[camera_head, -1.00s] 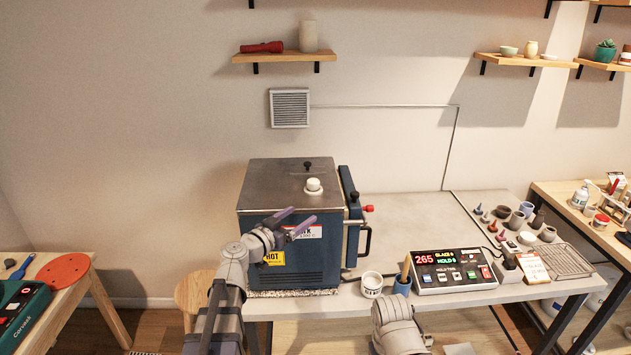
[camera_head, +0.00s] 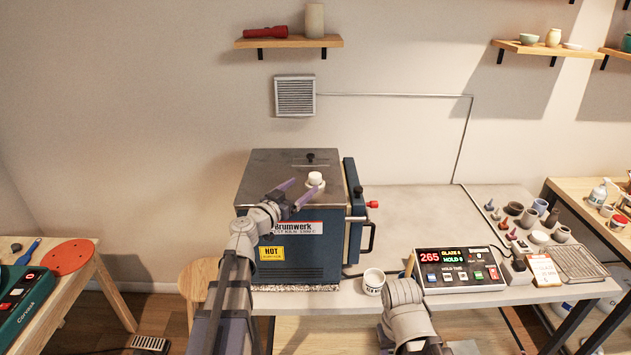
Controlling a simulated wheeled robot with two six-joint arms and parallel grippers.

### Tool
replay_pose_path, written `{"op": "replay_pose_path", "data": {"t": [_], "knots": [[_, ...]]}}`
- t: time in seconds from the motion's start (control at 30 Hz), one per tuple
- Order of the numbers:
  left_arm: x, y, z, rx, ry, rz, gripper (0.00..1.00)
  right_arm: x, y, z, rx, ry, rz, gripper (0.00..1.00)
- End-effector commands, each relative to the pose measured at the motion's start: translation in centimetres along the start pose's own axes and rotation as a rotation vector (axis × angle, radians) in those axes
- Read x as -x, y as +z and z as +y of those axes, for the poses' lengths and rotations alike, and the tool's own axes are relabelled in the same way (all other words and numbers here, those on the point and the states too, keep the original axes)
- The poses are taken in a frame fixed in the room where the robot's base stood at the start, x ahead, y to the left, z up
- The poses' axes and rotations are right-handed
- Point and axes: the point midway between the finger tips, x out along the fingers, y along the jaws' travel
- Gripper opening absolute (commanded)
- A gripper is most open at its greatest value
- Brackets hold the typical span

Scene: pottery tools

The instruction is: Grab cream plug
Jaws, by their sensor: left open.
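The cream plug (camera_head: 315,178) sits on top of the blue kiln (camera_head: 290,241), near the right front of its grey metal lid (camera_head: 272,172). My left gripper (camera_head: 303,192) is open and empty. Its two purple fingers point right, at the lid's front edge, just left of and below the plug in the picture. I cannot tell whether a finger touches the plug. My right arm (camera_head: 405,305) shows at the bottom, in front of the bench; its gripper fingers are not visible.
The kiln's door handle (camera_head: 370,236) sticks out at right. A white cup (camera_head: 373,281) and a control box (camera_head: 459,270) stand on the bench (camera_head: 420,215). The bench behind the box is clear.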

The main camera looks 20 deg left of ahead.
Motion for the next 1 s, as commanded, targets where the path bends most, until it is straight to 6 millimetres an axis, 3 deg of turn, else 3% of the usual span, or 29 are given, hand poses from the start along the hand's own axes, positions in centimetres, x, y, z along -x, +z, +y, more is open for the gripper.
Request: {"op": "replay_pose_path", "data": {"t": [0.27,0.6,0.87,1.0], "knots": [[-1.3,0.0,0.0,0.0,0.001,0.0,0.84,0.0,0.0,0.0,0.0,0.0,0.0,0.5],[-5.8,0.0,0.1,0.0,0.001,-0.001,0.84,0.0,0.0,0.0,0.0,0.0,0.0,0.5],[-6.0,0.0,0.2,0.0,0.0,-0.001,0.84,0.0,0.0,0.0,0.0,0.0,0.0,0.5],[-6.0,0.0,0.2,0.0,0.0,-0.001,0.68,0.0,0.0,0.0,0.0,0.0,0.0,0.5]]}}
